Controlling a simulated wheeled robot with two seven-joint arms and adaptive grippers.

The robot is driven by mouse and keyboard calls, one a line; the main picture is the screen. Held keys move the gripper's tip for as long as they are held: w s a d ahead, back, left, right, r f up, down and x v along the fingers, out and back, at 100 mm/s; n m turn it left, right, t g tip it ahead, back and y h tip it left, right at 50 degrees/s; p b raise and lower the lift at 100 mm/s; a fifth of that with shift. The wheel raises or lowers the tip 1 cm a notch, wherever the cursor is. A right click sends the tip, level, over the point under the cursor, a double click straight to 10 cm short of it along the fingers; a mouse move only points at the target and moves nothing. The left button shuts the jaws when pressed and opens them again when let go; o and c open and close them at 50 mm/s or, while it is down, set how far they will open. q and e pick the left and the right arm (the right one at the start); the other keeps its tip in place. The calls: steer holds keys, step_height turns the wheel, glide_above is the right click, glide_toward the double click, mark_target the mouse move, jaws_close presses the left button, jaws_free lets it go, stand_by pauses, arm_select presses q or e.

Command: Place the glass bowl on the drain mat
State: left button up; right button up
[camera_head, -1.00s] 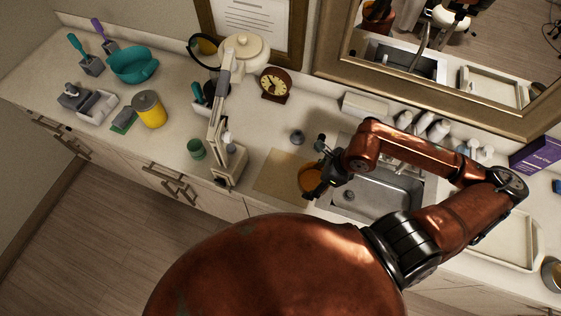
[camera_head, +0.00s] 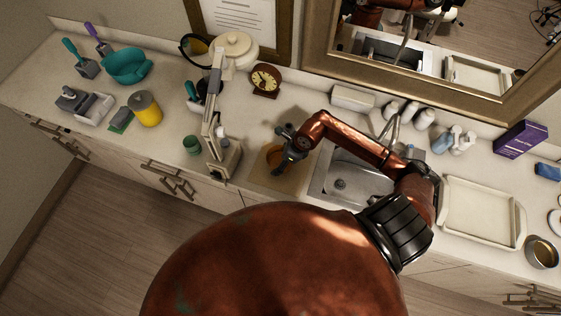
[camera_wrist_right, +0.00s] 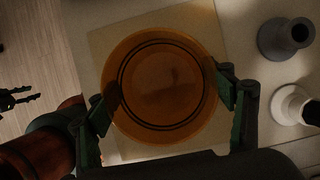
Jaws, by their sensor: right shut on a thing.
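The glass bowl is amber and round. In the head view the bowl (camera_head: 273,155) is partly hidden by my right gripper (camera_head: 287,152). In the right wrist view the bowl (camera_wrist_right: 162,85) shows from above, with dark rings inside it. My right gripper (camera_wrist_right: 167,97) is shut on the bowl, with one finger at each side of its rim. The tan drain mat (camera_head: 268,183) lies on the counter under the bowl; its bare edge (camera_wrist_right: 104,55) shows in the wrist view. I cannot tell whether the bowl touches the mat. A small black pronged shape, perhaps my left gripper (camera_wrist_right: 18,99), shows at the wrist view's left edge.
The sink (camera_head: 345,180) is right of the mat. A clock (camera_head: 265,80) stands behind. A grey holder (camera_wrist_right: 285,38) and a white one (camera_wrist_right: 292,104) are near the bowl.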

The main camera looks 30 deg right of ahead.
steer(key=shift+f, duration=0.6)
steer(key=shift+s+f, duration=0.25)
steer(key=shift+w+f, duration=0.15)
steer(key=shift+f, duration=0.1)
steer(key=o, duration=1.4)
steer(key=shift+r, duration=0.1)
steer(key=shift+d+r, duration=0.1)
steer(key=shift+r, duration=0.2)
arm_select(q)
steer(key=shift+s+f+b, duration=0.45)
steer(key=shift+s+b, duration=0.1)
steer(key=shift+b, duration=0.15)
arm_select(e)
steer(key=v, duration=1.1)
steer(key=shift+s+r, duration=0.25)
